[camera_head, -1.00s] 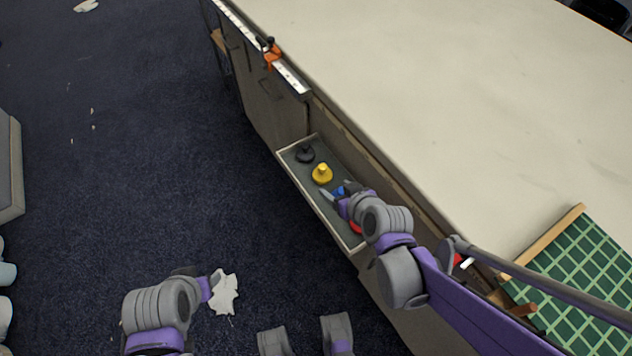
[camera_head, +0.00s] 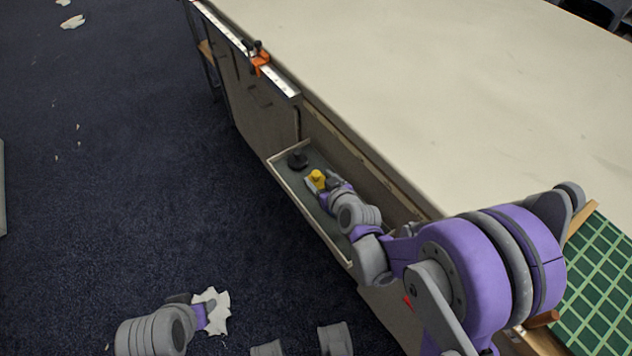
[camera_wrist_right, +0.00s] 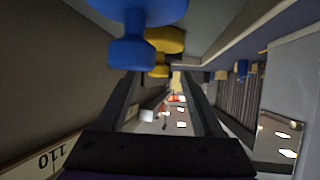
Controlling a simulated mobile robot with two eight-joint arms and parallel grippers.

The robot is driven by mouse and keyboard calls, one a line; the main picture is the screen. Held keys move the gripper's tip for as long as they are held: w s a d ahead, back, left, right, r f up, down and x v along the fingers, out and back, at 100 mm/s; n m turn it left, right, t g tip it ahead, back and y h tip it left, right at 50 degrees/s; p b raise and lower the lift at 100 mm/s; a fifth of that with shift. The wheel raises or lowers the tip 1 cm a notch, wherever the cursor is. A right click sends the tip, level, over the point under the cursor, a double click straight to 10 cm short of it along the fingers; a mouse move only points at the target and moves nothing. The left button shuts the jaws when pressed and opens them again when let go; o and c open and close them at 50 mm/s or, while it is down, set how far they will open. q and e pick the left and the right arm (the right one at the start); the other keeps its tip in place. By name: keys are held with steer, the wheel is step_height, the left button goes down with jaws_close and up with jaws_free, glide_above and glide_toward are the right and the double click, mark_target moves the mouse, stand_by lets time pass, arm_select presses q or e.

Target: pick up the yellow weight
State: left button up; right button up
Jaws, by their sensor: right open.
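The yellow weight (camera_head: 317,176), a disc with a knob, stands in the open drawer (camera_head: 283,182) at the table's side. My right gripper (camera_head: 318,182) is open and low in the drawer, with its fingers at the yellow weight. In the right wrist view the yellow weight (camera_wrist_right: 164,42) shows at the top, its knob near the gap between the fingertips (camera_wrist_right: 162,78); I cannot tell whether they touch it. My left gripper (camera_head: 203,312) is low at the left above the floor, and its jaws are not clear.
A blue weight (camera_wrist_right: 132,48) is close beside the yellow one in the right wrist view. An orange clamp (camera_head: 260,62) sits on the table edge. A green grid mat (camera_head: 600,285) lies at the right.

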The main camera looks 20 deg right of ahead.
mark_target(318, 176)
steer(key=x, duration=0.3)
steer(key=shift+w+f, duration=0.15)
steer(key=shift+w, duration=0.15)
jaws_close()
stand_by(1.2)
